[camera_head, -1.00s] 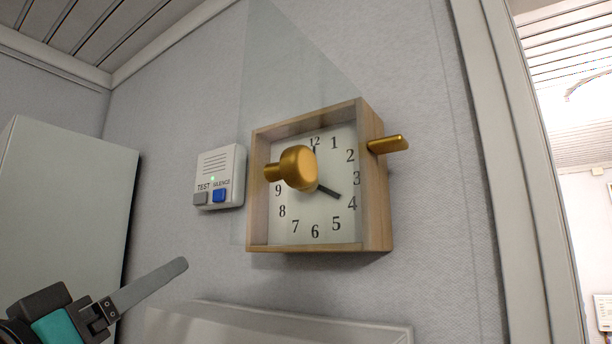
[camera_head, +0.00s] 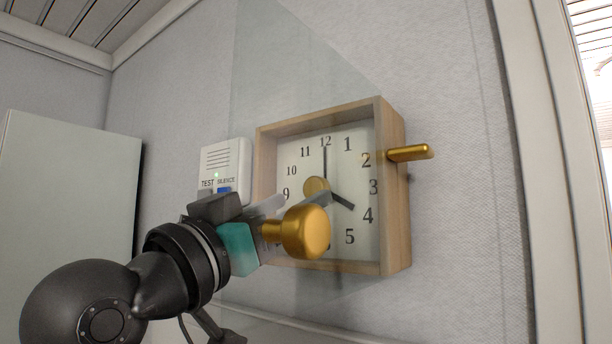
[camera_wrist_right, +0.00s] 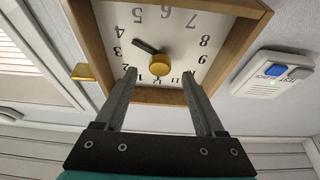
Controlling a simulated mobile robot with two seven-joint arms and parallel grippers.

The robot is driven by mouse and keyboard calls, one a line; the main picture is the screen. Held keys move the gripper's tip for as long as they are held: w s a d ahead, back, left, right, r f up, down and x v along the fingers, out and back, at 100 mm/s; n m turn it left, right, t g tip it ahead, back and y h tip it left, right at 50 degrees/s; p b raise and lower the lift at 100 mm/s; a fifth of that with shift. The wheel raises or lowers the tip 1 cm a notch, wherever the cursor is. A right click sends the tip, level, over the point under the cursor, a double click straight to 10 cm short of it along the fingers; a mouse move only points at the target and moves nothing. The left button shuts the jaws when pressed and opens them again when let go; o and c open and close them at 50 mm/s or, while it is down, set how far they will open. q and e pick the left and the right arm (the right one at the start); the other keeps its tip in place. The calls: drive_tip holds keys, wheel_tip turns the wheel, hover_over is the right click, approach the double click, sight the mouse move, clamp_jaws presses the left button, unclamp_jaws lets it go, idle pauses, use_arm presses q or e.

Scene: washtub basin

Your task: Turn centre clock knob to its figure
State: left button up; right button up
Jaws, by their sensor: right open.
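The wooden box clock (camera_head: 390,190) hangs on the wall, with a white face and dark hands at 12 and 4. Its small gold centre knob (camera_head: 316,186) also shows in the wrist view (camera_wrist_right: 159,66). My right gripper (camera_head: 300,200) reaches the clock face from the lower left. In the wrist view it (camera_wrist_right: 158,80) is open, with its fingertips just short of the centre knob and to either side of it. Contact cannot be told. A larger gold knob (camera_head: 306,232) on a stalk stands in front, hiding the lower face in the head view. My left gripper is not in view.
A gold lever (camera_head: 410,153) sticks out of the clock's right side. A clear pane (camera_head: 285,75) rises around the clock. A white box with TEST and SILENCE buttons (camera_head: 226,165) is at its left. A pale cabinet (camera_head: 65,220) stands further left.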

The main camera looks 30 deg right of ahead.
drive_tip(key=p+x, duration=0.1)
drive_tip(key=x, duration=0.2)
drive_tip(key=shift+w+d, duration=0.15)
drive_tip(key=shift+d, duration=0.1)
drive_tip(key=shift+c, duration=0.3)
clamp_jaws()
